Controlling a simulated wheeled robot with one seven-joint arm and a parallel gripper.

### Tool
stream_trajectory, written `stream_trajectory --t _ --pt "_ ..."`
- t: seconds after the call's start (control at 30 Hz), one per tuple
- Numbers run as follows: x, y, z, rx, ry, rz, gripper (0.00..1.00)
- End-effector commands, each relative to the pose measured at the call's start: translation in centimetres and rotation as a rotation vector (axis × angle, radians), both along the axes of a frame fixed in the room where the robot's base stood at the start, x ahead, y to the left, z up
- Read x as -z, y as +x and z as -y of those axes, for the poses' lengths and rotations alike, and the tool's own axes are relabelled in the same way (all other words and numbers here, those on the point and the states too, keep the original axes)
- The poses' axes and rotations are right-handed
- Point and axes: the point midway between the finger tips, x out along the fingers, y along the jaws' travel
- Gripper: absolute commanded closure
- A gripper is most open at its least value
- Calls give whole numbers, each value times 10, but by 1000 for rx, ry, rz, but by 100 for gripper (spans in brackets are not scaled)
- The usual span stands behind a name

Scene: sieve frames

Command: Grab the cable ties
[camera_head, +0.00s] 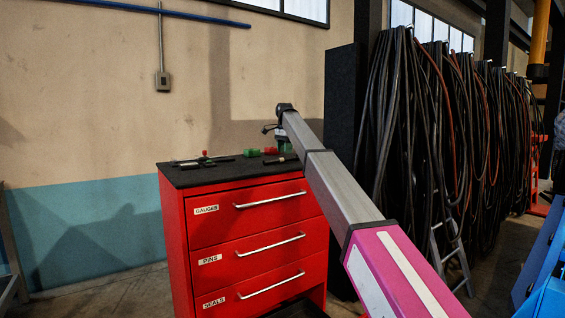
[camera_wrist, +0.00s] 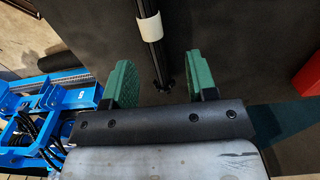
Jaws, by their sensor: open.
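A dark, narrow bundle that looks like the cable ties (camera_wrist: 152,52), with a pale band (camera_wrist: 148,28) around it, shows in the wrist view. It runs from the top edge down to the space between my fingers, over a dark surface. My gripper (camera_wrist: 158,80) is open, with one green finger on each side of the bundle's near end. I see a gap on both sides, but I cannot tell the height between them. In the head view my gripper (camera_head: 284,147) is over the back right of the cabinet top; I cannot make out the bundle there.
The red drawer cabinet (camera_head: 270,233) has a black top (camera_head: 225,174). Small red and green pieces (camera_head: 251,152) and a dark tool (camera_head: 190,162) lie on it. A dark panel (camera_head: 340,120) and hanging cables (camera_head: 400,110) stand to the right. Blue equipment (camera_wrist: 45,100) shows in the wrist view.

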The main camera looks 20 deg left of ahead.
Motion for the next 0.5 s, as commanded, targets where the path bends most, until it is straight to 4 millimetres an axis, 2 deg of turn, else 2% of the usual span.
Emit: stream_trajectory --t 0.23,0.33,0.5 --pt "35 -5 4 0 -1 -2 48" --pt "42 -4 4 0 0 0 48" --pt "43 -4 3 0 0 0 48"
